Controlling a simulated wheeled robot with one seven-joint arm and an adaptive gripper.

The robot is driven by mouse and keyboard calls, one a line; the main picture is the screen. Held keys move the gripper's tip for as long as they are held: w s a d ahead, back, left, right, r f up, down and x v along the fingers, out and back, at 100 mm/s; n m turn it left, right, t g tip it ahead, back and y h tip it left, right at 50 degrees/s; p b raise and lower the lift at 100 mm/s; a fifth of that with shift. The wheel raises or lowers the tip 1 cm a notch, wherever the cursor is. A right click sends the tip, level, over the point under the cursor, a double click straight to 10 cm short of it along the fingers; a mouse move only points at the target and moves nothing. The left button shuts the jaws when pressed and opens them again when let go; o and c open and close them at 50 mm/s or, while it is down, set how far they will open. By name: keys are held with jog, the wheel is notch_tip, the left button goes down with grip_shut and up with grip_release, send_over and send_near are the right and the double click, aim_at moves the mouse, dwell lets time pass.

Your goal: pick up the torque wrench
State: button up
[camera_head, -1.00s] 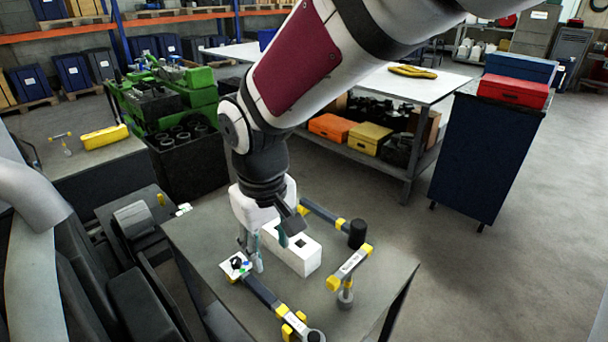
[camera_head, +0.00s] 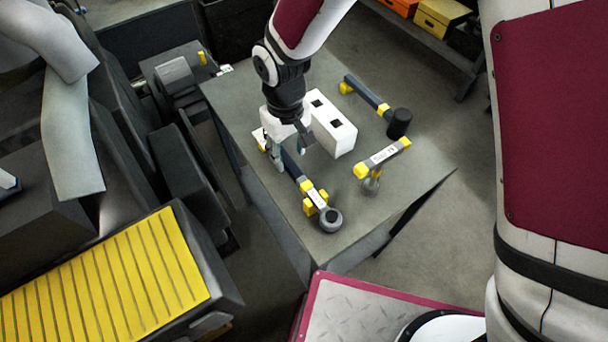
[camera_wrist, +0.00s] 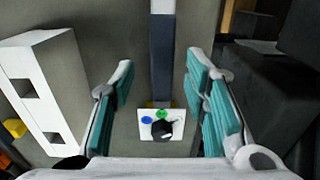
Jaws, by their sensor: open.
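A long tool with a dark bar, yellow collars and a round ring head (camera_head: 330,218) lies on the grey table; I take it as the torque wrench, though its name cannot be read. My gripper (camera_head: 289,156) is open over the bar's far part, pointing down. In the wrist view the dark bar (camera_wrist: 162,60) runs between my two teal-padded fingers (camera_wrist: 160,85), with gaps on both sides. A white plate with blue and green dots and a black knob (camera_wrist: 161,124) sits at the bar's near end there. Finger height above the table is hard to tell.
A white block with square holes (camera_head: 333,128) stands close beside my gripper. A short yellow-ended bar (camera_head: 382,158) and a dark bar with a black cylinder (camera_head: 368,95) lie to the right. The table's front right (camera_head: 410,185) is clear.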

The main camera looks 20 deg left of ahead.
aim_at(289, 161)
jog(key=shift+s+f+p, duration=0.1)
jog(key=shift+f+p, duration=0.45)
jog(key=shift+f, duration=2.2)
grip_shut()
